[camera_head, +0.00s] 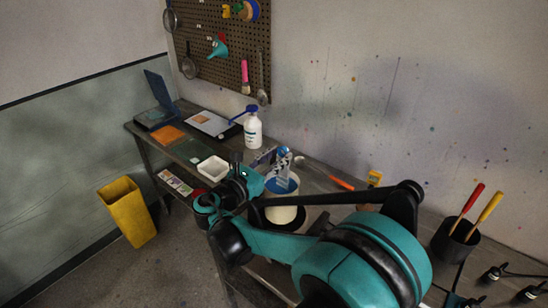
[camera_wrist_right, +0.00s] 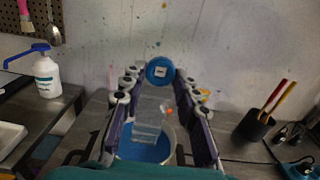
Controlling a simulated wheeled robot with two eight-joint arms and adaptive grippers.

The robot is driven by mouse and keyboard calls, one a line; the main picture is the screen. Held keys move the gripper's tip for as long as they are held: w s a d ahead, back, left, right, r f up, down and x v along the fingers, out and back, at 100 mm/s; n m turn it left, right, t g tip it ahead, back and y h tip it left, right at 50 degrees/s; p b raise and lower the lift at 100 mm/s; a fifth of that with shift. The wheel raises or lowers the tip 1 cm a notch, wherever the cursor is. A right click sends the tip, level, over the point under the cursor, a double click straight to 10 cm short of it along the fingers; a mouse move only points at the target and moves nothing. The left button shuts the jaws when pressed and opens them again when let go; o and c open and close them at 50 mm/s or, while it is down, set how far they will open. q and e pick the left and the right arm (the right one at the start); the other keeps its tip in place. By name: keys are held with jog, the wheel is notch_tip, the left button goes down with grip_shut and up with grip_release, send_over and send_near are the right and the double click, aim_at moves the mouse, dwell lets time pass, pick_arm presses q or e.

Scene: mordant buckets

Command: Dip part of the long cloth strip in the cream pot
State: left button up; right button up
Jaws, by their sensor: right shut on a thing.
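The cream pot (camera_head: 283,214) stands on the workbench with blue liquid (camera_head: 282,187) in it. In the wrist view the blue liquid (camera_wrist_right: 146,152) lies below and between my fingers. My right gripper (camera_head: 284,157) is over the pot, shut on the cloth strip. The pale grey strip (camera_wrist_right: 150,112) hangs between the fingers towards the liquid; I cannot tell whether its lower end touches it. A round blue piece with a pale label (camera_wrist_right: 160,71) shows at the fingertips. My right arm hides part of the pot. My left gripper is not in view.
A white pump bottle (camera_head: 253,131) and a white tray (camera_head: 212,168) stand left of the pot. A black cup (camera_head: 455,242) with red and yellow handled tools stands at the right. A yellow bin (camera_head: 128,211) is on the floor. A pegboard hangs behind.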

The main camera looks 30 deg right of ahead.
jog(key=shift+s+d, duration=0.1)
jog(key=shift+d, duration=0.1)
jog(key=shift+w+a, duration=0.35)
jog(key=shift+a, duration=0.45)
jog(key=shift+s+d, duration=0.35)
jog(key=shift+d, duration=0.45)
jog(key=shift+w+a, duration=0.35)
jog(key=shift+a, duration=0.45)
jog(key=shift+s+d, duration=0.35)
jog(key=shift+d, duration=0.45)
jog(key=shift+w+a, duration=0.35)
jog(key=shift+a, duration=0.45)
jog(key=shift+s+d, duration=0.35)
jog(key=shift+d, duration=0.45)
notch_tip(320, 180, up, 7)
jog(key=p, duration=0.5)
jog(key=shift+r, duration=0.1)
dwell(1.2)
